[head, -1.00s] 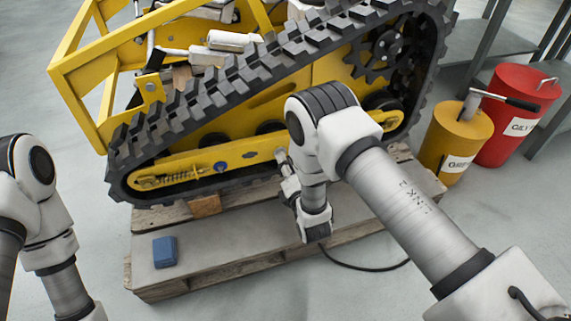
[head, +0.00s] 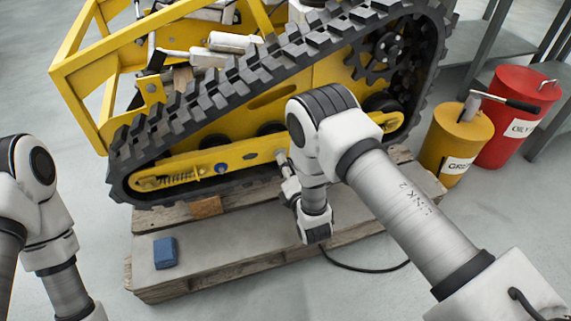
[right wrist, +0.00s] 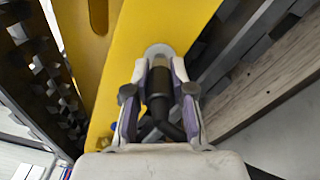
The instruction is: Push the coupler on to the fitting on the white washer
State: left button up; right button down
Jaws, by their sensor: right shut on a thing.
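The black coupler (right wrist: 160,84) is between the fingers of my right gripper (right wrist: 160,68), with a dark hose bending away behind it. The gripper is shut on it. The white washer (right wrist: 158,49) lies on the yellow side frame (right wrist: 150,18), straight ahead of the coupler's front end. The coupler hides the fitting, so I cannot tell whether the two touch. In the head view my right gripper (head: 283,160) points at the carrier's lower yellow beam (head: 235,155). My left arm shows at the left edge, but its gripper is out of view.
The black rubber track (head: 250,75) runs around the yellow frame. The carrier stands on a wooden pallet (head: 215,255) with a blue block (head: 165,252) on it. A black hose (head: 365,268) lies at the right. Yellow (head: 455,140) and red (head: 515,110) cans stand farther right.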

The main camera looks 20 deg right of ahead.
jog(key=shift+w, duration=0.25)
jog(key=c, duration=0.9)
grip_release()
